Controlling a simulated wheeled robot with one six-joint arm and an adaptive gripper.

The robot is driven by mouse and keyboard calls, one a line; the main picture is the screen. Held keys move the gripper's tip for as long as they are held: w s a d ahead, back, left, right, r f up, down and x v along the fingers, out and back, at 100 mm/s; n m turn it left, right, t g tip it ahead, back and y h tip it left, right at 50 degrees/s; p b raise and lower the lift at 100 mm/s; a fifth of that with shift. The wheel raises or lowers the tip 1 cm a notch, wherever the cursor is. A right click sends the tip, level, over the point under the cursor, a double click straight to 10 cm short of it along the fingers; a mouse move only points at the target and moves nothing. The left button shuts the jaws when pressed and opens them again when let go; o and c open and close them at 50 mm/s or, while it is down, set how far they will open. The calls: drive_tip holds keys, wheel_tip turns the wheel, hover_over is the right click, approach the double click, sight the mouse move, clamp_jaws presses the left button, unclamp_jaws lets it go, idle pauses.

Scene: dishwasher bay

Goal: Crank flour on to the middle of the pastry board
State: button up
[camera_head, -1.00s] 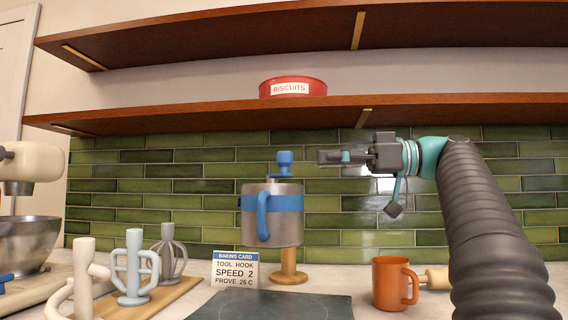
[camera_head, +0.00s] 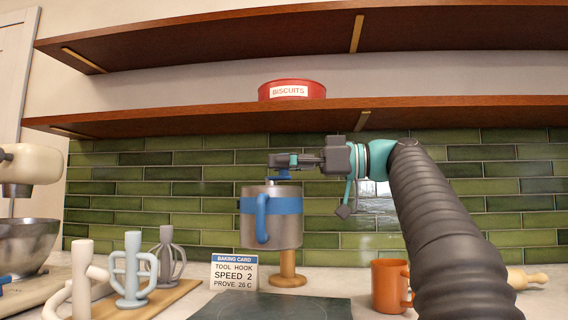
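The flour sifter (camera_head: 284,232) is a metal cup with a blue band and blue side handle. It is upright at a wooden stand (camera_head: 288,279) behind the dark pastry board (camera_head: 322,306). The board carries a thin curved line, and its front is cut off by the picture edge. The sifter's blue crank knob (camera_head: 282,175) is on top, mostly hidden by my gripper (camera_head: 280,161). My gripper lies level, reaching in from the right, with its fingertips at the knob. Whether the fingers are closed on it cannot be told. No flour is visible on the board.
A baking card (camera_head: 234,273) stands left of the sifter. An orange mug (camera_head: 387,287) and a rolling pin (camera_head: 527,279) are at the right. Mixer tools stand on a wooden tray (camera_head: 172,297), beside a mixer bowl (camera_head: 22,245). A shelf (camera_head: 420,112) runs above my gripper.

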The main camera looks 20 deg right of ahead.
clamp_jaws()
drive_tip(key=shift+b, duration=0.35)
